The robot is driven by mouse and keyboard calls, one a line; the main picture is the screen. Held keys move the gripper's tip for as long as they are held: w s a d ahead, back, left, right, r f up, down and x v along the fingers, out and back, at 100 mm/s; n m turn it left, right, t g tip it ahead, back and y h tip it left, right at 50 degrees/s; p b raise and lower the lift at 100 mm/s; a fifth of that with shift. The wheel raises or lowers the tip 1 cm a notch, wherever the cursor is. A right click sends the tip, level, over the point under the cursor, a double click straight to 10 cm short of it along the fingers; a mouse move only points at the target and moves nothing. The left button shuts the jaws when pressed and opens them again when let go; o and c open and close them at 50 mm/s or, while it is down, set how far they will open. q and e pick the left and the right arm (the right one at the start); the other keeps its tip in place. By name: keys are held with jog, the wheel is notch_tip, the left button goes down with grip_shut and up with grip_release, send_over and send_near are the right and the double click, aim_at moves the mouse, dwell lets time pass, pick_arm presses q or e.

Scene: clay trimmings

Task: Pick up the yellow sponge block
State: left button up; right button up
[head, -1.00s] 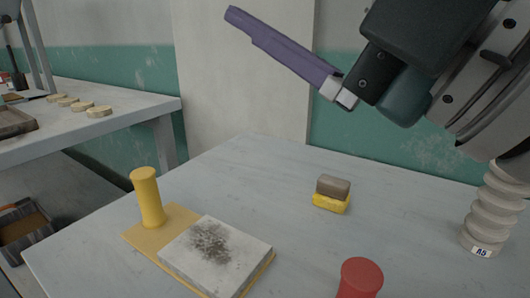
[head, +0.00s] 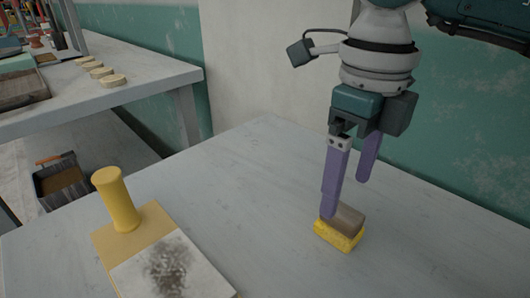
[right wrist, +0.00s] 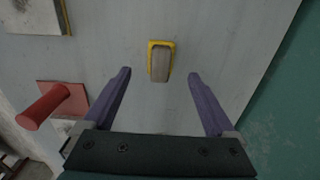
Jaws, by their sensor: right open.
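The yellow sponge block (head: 338,236) lies on the grey table with a grey-brown block (head: 348,218) on top of it. It also shows in the right wrist view (right wrist: 151,43), mostly covered by the grey-brown block (right wrist: 160,64). My right gripper (head: 350,198) points down with its purple fingers apart, just above and behind the sponge in the head view. In the right wrist view its open fingers (right wrist: 158,75) stand to either side of the pair, with nothing between them gripped. My left gripper is not in view.
A yellow-handled board (head: 120,200) with a smudged pale slab (head: 165,268) lies at the table's front left. A red-handled tool (right wrist: 45,106) shows in the right wrist view. The grey table (head: 250,180) is clear around the sponge. A side table (head: 150,85) holds pale discs.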

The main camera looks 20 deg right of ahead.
aim_at(343, 210)
notch_tip(343, 210, down, 6)
jog(key=shift+s+d, duration=0.1)
jog(key=shift+c, duration=0.3)
grip_shut()
dwell(0.6)
notch_tip(343, 210, up, 20)
jog(key=p, duration=0.2)
dwell(0.3)
